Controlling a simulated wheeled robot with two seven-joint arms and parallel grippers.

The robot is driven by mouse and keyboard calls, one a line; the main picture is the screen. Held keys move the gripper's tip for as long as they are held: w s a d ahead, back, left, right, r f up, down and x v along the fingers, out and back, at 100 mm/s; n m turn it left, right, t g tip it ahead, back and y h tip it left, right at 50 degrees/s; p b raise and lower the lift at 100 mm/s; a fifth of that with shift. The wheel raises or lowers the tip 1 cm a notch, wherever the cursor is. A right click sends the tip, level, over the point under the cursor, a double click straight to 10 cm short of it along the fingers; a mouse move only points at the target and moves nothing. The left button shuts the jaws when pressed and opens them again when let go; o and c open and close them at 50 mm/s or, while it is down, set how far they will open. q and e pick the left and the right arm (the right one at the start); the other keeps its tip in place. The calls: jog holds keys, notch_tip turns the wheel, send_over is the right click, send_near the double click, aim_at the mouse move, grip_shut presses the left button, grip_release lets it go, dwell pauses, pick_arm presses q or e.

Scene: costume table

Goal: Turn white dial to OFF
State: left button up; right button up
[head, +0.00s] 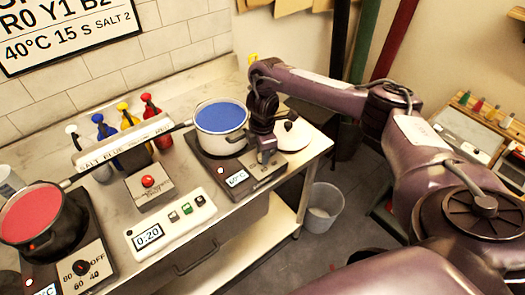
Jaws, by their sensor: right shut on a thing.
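A white pot (221,122) of blue liquid stands on the right hot plate (207,165). My right gripper (265,159) points down at the front right of this plate, beside the pot. It is shut on the plate's dial, which the fingers mostly hide, so I cannot tell its setting. A small display (237,178) ending in C is lit beside it. My left gripper is not in view.
A dark pot (60,225) of red liquid stands on the left hot plate, whose black dial (81,268) has OFF and number marks. A timer panel (170,221) reads 0:20. Several coloured bottles stand behind. A white lid (293,136) lies right of my gripper.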

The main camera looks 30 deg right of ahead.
jog(key=n, duration=0.6)
jog(key=shift+w, duration=0.1)
jog(key=n, duration=0.6)
jog(key=shift+r, duration=0.1)
dwell(0.5)
jog(key=o, duration=1)
jog(key=shift+c, duration=0.2)
notch_tip(320, 180, up, 8)
jog(key=shift+f+p, duration=0.15)
jog(key=shift+p, duration=1)
jog(key=shift+f, duration=0.1)
